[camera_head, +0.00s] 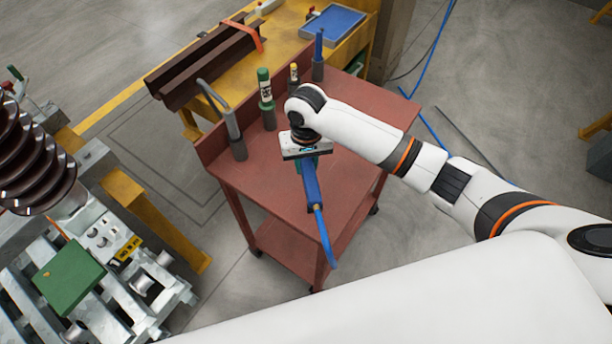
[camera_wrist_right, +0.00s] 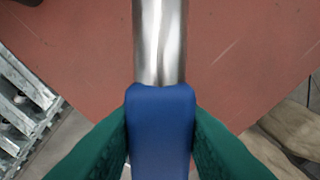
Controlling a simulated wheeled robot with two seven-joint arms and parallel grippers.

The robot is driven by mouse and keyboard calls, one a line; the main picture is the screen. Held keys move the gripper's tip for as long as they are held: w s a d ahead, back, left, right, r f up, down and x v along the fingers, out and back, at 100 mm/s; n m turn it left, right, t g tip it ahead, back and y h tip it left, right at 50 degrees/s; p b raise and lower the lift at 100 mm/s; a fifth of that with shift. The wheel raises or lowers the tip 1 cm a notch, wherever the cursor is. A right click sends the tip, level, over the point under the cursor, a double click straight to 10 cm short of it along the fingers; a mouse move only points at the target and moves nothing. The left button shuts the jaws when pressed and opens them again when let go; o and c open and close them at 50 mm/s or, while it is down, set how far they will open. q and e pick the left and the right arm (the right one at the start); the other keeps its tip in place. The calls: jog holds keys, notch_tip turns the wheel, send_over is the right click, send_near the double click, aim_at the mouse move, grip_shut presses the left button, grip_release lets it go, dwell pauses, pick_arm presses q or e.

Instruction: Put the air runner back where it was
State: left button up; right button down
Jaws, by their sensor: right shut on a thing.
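The air runner, as far as I can tell, is the blue tool (camera_head: 311,187) with a blue hose running from its near end. In the right wrist view its blue body (camera_wrist_right: 160,130) and bright metal shaft (camera_wrist_right: 160,40) show. My right gripper (camera_head: 306,166) is shut on the blue body, with a green finger on each side. It holds the tool over the red cart top (camera_head: 352,165); the gap below it is unclear. My left gripper is not in view.
A yellow bench (camera_head: 265,62) is behind. Metal machinery (camera_head: 110,300) is at left.

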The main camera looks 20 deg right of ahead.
aim_at(305, 161)
jog(key=shift+a+f, duration=0.1)
jog(key=shift+f, duration=2.65)
jog(key=shift+f, duration=0.1)
jog(key=c, duration=1.1)
grip_release()
jog(key=shift+f, duration=0.1)
jog(key=shift+s, duration=0.1)
notch_tip(305, 161, up, 12)
jog(key=shift+r, duration=0.2)
